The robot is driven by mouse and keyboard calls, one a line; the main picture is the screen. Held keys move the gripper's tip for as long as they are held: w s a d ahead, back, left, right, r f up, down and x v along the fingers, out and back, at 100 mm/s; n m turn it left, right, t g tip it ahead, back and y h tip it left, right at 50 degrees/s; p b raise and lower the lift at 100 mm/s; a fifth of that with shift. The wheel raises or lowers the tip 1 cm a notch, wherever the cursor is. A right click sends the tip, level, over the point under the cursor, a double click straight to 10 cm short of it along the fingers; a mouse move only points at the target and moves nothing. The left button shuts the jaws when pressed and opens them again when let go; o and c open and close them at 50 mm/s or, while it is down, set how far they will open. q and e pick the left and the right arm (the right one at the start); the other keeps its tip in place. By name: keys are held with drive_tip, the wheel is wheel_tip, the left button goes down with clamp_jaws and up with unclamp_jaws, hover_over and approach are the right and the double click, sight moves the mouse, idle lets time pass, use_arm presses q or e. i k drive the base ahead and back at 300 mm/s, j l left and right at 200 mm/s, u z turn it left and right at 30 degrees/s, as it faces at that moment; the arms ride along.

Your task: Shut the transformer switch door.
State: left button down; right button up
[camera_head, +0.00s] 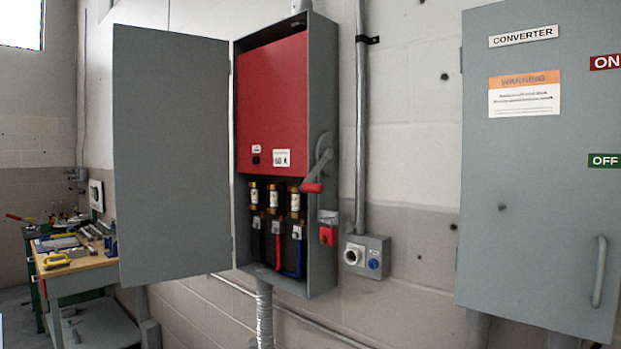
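The transformer switch box (322,150) is a grey wall cabinet in the middle of the head view. Its grey door (172,155) stands wide open, hinged on the box's left side and swung out to the left. Inside, a red panel (272,105) fills the upper part, with several dark fuses and red and blue cables below it. A lever with a red grip (312,187) sits on the box's right side, its grip hanging low. Neither of my grippers is in view.
A grey converter cabinet (540,230) is at the right, its door shut. A small socket box (367,256) and a vertical conduit (361,130) are on the wall between. A workbench (85,262) with tools stands at the left, partly behind the open door.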

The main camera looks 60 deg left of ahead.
sight(169, 89)
drive_tip(key=u, duration=2.05)
